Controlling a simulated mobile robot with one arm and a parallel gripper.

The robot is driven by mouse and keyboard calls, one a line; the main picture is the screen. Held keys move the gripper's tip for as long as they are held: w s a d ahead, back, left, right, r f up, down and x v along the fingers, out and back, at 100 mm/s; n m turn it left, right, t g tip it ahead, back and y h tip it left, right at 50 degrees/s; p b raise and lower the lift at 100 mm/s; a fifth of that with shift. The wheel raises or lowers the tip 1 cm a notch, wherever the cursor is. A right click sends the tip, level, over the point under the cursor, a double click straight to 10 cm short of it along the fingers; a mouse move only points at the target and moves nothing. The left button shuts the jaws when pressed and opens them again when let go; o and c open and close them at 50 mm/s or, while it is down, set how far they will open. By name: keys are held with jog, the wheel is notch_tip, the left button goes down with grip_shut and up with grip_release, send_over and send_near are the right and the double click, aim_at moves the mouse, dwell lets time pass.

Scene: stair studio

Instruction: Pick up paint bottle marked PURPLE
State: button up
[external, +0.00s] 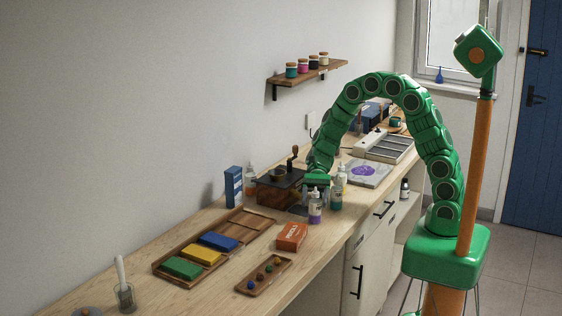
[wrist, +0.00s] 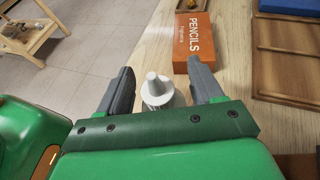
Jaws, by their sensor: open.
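A small paint bottle with a purple band (external: 315,212) stands upright on the wooden counter in the external view; any wording on it is too small to read. In the wrist view a bottle with a white cone tip (wrist: 157,92) shows from above, between the two dark fingers of my gripper (wrist: 163,78), with space on both sides. Its label is hidden there. My gripper (external: 312,196) is open, pointing down at the purple-banded bottle. I cannot tell whether either finger touches it.
A teal-banded bottle (external: 336,198) stands close right of the purple-banded one. An orange pencils box (external: 291,237) lies in front, also in the wrist view (wrist: 194,42). A dark wooden box (external: 277,190) is behind left. The counter's front edge is near.

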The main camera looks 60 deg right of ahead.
jog(key=c, duration=1.1)
jog(key=shift+c, duration=0.2)
